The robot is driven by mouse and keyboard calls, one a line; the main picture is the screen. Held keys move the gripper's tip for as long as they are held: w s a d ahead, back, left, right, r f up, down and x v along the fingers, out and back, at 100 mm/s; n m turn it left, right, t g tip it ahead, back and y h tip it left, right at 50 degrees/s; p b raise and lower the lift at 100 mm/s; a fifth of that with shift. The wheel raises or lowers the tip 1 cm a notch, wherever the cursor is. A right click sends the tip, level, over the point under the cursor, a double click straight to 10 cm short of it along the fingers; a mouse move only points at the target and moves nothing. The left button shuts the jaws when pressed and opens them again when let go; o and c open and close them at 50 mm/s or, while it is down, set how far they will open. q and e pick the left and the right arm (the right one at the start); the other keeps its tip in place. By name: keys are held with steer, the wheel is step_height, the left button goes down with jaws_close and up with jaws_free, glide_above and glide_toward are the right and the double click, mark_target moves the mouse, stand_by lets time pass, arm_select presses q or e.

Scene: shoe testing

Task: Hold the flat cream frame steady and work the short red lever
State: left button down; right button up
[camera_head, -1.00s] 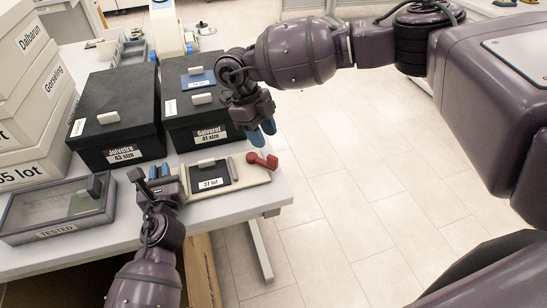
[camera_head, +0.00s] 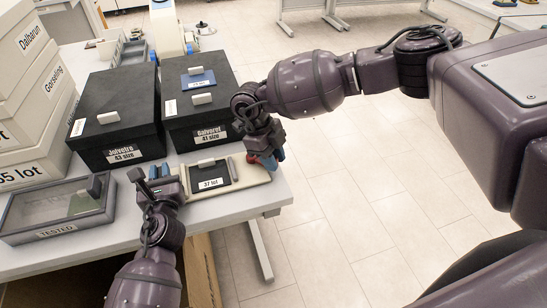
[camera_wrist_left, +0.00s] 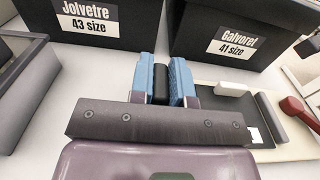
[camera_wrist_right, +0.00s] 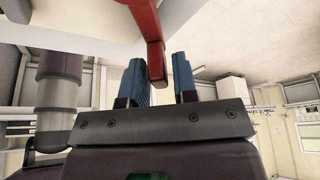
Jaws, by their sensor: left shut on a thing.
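The flat cream frame (camera_head: 256,178) lies on the grey table near its right edge, with a dark panel and a "37 lot" label in it; its right part shows in the left wrist view (camera_wrist_left: 285,146). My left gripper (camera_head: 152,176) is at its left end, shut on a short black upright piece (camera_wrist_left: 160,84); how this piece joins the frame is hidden. The short red lever (camera_wrist_right: 154,58) hangs between the blue fingers of my right gripper (camera_wrist_right: 160,82), nearer the left finger, with a gap to the right one. In the head view the fingers partly cover the lever.
Two black boxes (camera_head: 117,115) (camera_head: 212,119) stand close behind the frame. A grey "TESTED" tray (camera_head: 40,235) lies at the left, with white lot boxes (camera_head: 30,140) behind it. The floor right of the table is clear.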

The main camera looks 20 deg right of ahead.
jaws_close()
steer(key=shift+a, duration=0.1)
steer(key=a+m, duration=0.1)
steer(key=m, duration=0.1)
steer(key=s+a+m+y, duration=0.1)
steer(key=m, duration=0.1)
steer(key=shift+g+y, duration=0.3)
steer(key=m, duration=0.1)
steer(key=a+m+y, duration=0.1)
steer(key=a+m, duration=0.1)
steer(key=shift+s+m, duration=0.25)
steer(key=shift+m, duration=0.05)
steer(key=a+m+y, duration=0.1)
steer(key=m, duration=0.1)
steer(key=a+m+y, duration=0.1)
steer(key=m, duration=0.1)
steer(key=shift+w+a, duration=0.2)
steer(key=shift+a, duration=0.15)
steer(key=shift+w+a+m+y, duration=0.25)
steer(key=shift+a+m, duration=0.15)
steer(key=shift+m, duration=0.45)
steer(key=shift+w+a+m+y, duration=0.25)
steer(key=shift+a+m, duration=0.15)
steer(key=shift+m, duration=0.45)
steer(key=shift+o, duration=1.5)
jaws_free()
